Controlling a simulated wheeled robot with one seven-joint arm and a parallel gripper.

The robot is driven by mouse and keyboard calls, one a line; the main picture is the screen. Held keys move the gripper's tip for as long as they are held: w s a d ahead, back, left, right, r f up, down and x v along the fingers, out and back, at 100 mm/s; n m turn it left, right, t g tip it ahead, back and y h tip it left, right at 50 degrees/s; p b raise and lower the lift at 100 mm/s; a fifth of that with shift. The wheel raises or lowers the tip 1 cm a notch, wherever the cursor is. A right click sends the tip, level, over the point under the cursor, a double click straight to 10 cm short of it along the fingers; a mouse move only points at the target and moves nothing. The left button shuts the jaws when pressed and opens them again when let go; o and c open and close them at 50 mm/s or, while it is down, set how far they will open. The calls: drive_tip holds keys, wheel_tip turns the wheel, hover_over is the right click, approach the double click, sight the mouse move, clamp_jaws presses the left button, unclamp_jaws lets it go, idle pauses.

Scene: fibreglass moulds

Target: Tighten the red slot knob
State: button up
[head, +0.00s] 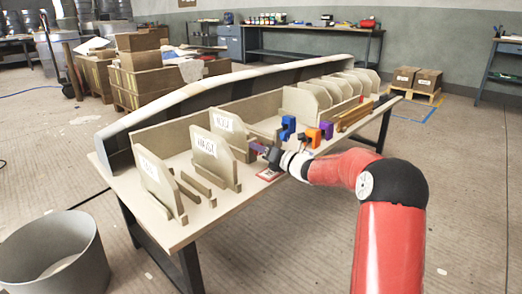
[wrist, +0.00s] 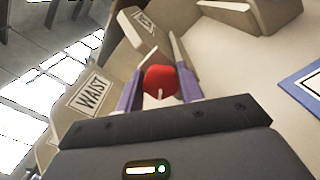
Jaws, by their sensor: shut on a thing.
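The red slot knob (wrist: 160,80) shows in the wrist view between the two purple fingers of my gripper (wrist: 158,84). The fingers are shut on it. A light slot line runs down the knob's near face. Behind the knob is a pale wooden template piece. In the head view my gripper (head: 258,147) is at the slotted wooden templates on the table, near the label boards. The knob itself is hidden or too small to make out in the head view.
A WAIST-labelled board (wrist: 92,95) stands just left of my fingers in the wrist view. Other upright boards (head: 155,182) line the table (head: 180,235). Blue (head: 287,128), orange (head: 313,137) and purple (head: 326,130) items stand right of my gripper. A grey bin (head: 55,255) is on the floor.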

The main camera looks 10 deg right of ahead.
drive_tip(key=shift+m, duration=0.3)
idle(0.4)
drive_tip(key=o, duration=1)
drive_tip(key=shift+v, duration=3.95)
